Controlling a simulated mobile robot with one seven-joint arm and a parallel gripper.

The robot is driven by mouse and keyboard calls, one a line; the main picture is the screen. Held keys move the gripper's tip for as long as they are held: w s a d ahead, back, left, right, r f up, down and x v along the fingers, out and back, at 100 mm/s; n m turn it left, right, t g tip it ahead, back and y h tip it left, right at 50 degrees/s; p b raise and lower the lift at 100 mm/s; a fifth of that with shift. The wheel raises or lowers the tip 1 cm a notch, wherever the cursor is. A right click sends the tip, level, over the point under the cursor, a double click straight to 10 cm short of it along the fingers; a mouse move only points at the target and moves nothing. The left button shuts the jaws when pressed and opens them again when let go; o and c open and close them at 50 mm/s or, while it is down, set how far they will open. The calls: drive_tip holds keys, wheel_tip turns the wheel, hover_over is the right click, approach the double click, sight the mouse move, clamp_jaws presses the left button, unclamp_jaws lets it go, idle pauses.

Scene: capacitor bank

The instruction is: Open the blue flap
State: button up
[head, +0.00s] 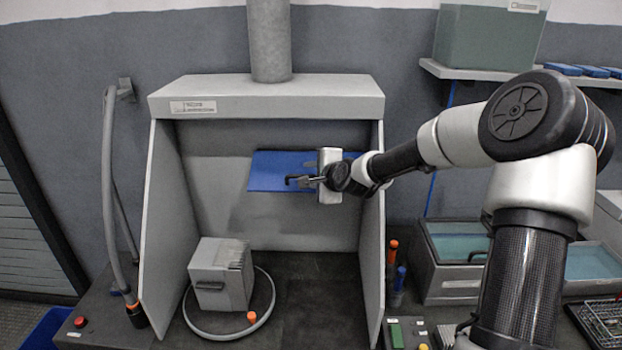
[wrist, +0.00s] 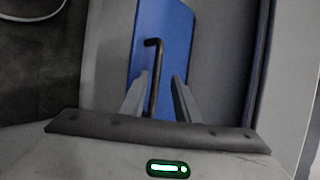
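The blue flap (head: 268,170) is a flat blue panel at the back wall of the grey hood; my gripper and wrist cover part of its right half. I cannot tell how far it stands from the wall. In the wrist view the blue flap (wrist: 165,25) runs up the middle, with a black bent handle (wrist: 154,70) in front of it. My gripper (head: 298,181) is at the flap, reaching in from the right. In the wrist view my gripper (wrist: 160,78) has its fingers apart with the handle between them, nearer the left finger; a gap shows on the right.
The hood's side walls (head: 371,235) and top (head: 265,98) enclose the space around the flap. A grey box (head: 220,280) and a looped hose (head: 205,333) lie on the hood floor. Orange and blue bottles (head: 398,280) stand outside the right wall, beside a teal-filled tank (head: 450,290).

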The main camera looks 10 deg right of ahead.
drive_tip(key=shift+s+f, duration=0.1)
drive_tip(key=shift+s, duration=0.1)
drive_tip(key=p+v, duration=0.2)
drive_tip(key=v, duration=1.5)
drive_tip(key=shift+p, duration=0.35)
drive_tip(key=shift+s+d, duration=0.1)
drive_tip(key=shift+s, duration=0.05)
